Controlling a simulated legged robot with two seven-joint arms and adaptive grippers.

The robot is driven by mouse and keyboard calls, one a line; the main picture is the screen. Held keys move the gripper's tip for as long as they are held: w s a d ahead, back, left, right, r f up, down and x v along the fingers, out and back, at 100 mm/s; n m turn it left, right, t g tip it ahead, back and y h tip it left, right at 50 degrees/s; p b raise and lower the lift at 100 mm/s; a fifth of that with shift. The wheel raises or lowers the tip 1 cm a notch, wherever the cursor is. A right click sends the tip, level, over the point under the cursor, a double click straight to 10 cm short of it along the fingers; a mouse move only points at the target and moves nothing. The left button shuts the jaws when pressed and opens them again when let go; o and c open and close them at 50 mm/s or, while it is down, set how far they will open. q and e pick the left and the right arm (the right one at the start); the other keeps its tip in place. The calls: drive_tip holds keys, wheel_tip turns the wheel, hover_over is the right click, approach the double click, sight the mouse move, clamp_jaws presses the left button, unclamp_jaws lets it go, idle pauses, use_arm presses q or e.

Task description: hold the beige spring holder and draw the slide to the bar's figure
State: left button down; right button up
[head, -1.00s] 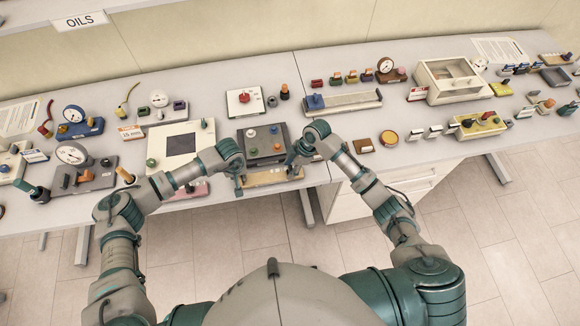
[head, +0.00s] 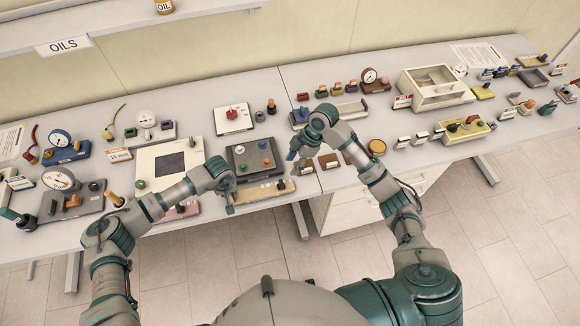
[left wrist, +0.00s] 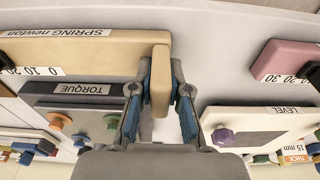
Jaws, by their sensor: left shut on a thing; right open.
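The beige spring holder (head: 262,192) lies at the table's front edge, before the dark TORQUE box. In the left wrist view its long base (left wrist: 90,50) reads "SPRING newton", with a printed scale beside it showing 0, 10, 20. My left gripper (head: 230,206) is shut on the holder's upright end block (left wrist: 160,82), one finger on each side. A small dark knob, apparently the slide (head: 281,184), stands near the holder's right end; its reading is too small to tell. My right gripper (head: 293,152) is open and empty, raised behind and right of the knob, apart from it.
The TORQUE box (head: 240,160) with coloured knobs is right behind the holder. The white LEVEL plate (head: 148,160) and a pink block (head: 182,211) lie to the left. Small brown blocks (head: 329,162) sit to the right. Several white cards stand further right.

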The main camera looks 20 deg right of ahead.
use_arm(q)
drive_tip(key=c, duration=1.1)
unclamp_jaws()
drive_tip(key=shift+o, duration=0.2)
